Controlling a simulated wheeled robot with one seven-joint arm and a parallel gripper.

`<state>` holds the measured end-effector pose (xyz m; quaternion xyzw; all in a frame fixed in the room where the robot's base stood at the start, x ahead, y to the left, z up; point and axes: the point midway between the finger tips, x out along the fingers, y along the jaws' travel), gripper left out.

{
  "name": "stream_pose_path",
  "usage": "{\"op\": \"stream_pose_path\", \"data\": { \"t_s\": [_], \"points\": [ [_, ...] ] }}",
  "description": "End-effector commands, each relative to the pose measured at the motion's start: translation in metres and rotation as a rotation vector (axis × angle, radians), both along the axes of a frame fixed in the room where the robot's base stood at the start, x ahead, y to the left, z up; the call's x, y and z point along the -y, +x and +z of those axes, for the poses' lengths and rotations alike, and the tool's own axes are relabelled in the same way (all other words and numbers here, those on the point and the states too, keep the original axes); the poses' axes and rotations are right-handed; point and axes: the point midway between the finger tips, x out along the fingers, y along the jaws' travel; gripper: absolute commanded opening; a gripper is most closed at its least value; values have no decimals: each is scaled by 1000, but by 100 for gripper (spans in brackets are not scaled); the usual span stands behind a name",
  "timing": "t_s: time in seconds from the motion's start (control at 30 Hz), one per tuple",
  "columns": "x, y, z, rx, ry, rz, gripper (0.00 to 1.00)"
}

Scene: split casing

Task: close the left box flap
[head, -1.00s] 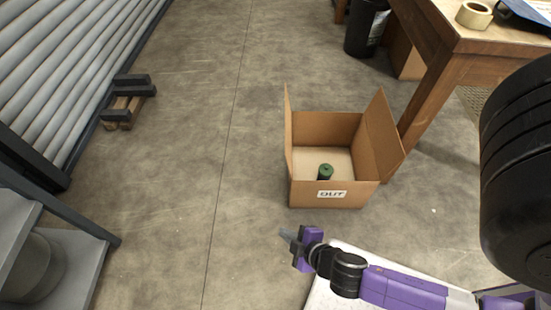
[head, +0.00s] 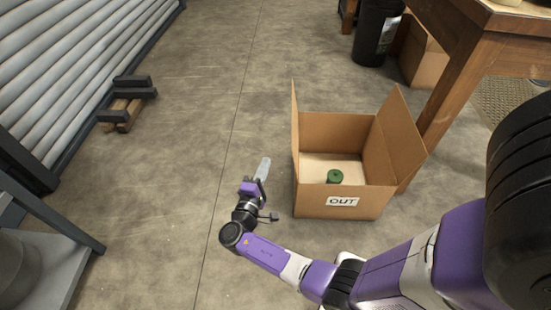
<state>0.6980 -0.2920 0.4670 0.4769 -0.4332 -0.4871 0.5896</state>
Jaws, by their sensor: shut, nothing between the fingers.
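An open cardboard box (head: 318,202) marked OUT stands on the floor right of centre. Its left flap (head: 295,130) stands about upright, seen nearly edge-on. Its right flap (head: 402,135) is raised and leans outward to the right. A green cylindrical thing (head: 334,176) is inside the box, its lower part hidden by the front wall. My gripper (head: 264,167) is shut and empty, to the left of the box, its fingers pointing away from me. It is apart from the left flap in the picture.
A wooden table (head: 464,60) stands to the right, close behind the box. A dark bin (head: 378,38) and another cardboard box (head: 423,58) are at the back. A roller conveyor (head: 70,70) and small wooden blocks (head: 127,108) are on the left. Floor left of my gripper is clear.

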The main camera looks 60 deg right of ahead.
Motion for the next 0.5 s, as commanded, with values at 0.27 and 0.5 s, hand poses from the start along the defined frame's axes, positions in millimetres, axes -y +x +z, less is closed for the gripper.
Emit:
{"op": "stream_pose_path", "data": {
  "t_s": [0.27, 0.5],
  "points": [
    [49, 6, 0, 1, 2, -5, 0],
    [94, 12, 2, 1, 2, -4, 0]
  ]
}}
